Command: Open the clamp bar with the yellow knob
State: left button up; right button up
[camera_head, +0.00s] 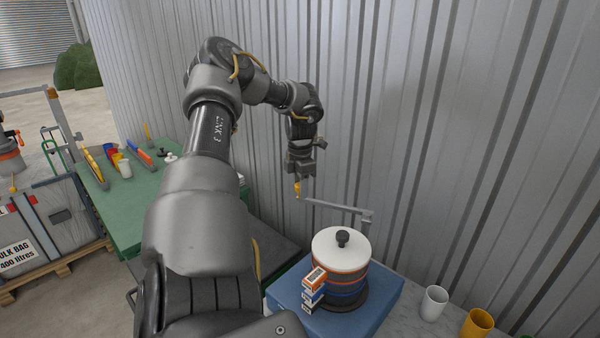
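The yellow knob (298,189) stands at the left end of the thin grey clamp bar (336,206). The bar runs right to a grey post beside the wall, behind a round stack with a white lid and black knob (342,248). My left gripper (299,177) points down right over the yellow knob, its fingers at or just above the knob's top. The fingers are small and dark here, so I cannot tell whether they are open or touch the knob. My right gripper is out of view.
The stack sits on a blue base (376,313) with orange and blue blocks at its front. A white cup (433,303) and a yellow cup (477,324) stand to the right. A corrugated wall (450,130) is close behind. A green table (118,212) with small items stands left.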

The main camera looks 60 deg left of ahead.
pick_arm(q)
jog(key=o, duration=0.4)
jog(key=shift+r, duration=0.3)
notch_tip(320, 180, up, 10)
jog(key=shift+r+b, duration=0.15)
jog(key=shift+b, duration=1.1)
